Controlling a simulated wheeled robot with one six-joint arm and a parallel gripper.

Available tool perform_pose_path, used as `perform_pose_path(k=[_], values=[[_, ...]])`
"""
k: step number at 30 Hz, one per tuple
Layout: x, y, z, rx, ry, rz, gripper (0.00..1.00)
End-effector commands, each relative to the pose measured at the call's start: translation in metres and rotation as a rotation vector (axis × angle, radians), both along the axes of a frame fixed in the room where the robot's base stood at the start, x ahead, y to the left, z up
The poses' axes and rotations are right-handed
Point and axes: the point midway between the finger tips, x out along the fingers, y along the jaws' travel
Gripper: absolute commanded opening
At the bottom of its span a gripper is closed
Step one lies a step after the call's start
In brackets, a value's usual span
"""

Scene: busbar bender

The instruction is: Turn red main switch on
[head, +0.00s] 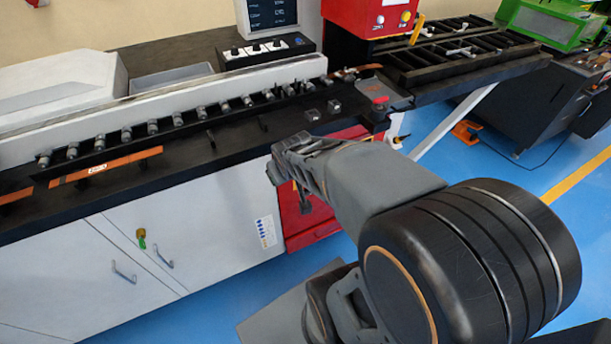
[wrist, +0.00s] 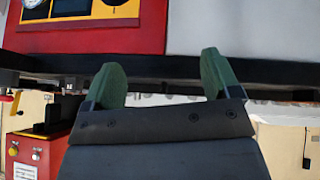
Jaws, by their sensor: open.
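I cannot make out the red main switch for certain in either view. In the wrist view, a red panel (wrist: 90,40) at the upper left carries a yellow plate (wrist: 125,11) with a small dark mark, cut off by the top edge. My gripper (wrist: 161,80) is open and empty, its two green fingers wide apart below and right of that plate. In the head view, my gripper (head: 283,165) is in front of the bench, above the red cabinet front (head: 318,226), which my arm partly hides.
The dark bench top (head: 215,135) bears a row of rollers. A red machine head (head: 345,16) with buttons stands at the back, beside a black slatted table (head: 450,58). White cabinet doors (head: 85,285) are at the left.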

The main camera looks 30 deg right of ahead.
Motion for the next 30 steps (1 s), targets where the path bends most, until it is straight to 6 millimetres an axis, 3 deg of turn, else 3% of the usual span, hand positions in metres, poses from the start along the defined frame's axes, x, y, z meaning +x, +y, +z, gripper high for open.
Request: perform_pose_path(k=[1, 4, 6, 12, 19, 25, 30], values=[[0.011, -0.025, -0.037, -0.034, -0.038, -0.011, 0.88], [0.031, -0.064, -0.081, -0.094, -0.157, 0.012, 0.97], [0.037, -0.086, -0.112, -0.116, -0.243, 0.037, 0.98], [0.030, -0.120, -0.182, -0.093, -0.508, 0.098, 0.98], [0.000, -0.131, -0.220, -0.011, -0.795, 0.083, 0.98], [-0.020, -0.133, -0.228, 0.030, -0.951, 0.048, 0.98], [-0.016, -0.135, -0.228, 0.038, -1.000, 0.041, 0.98]])
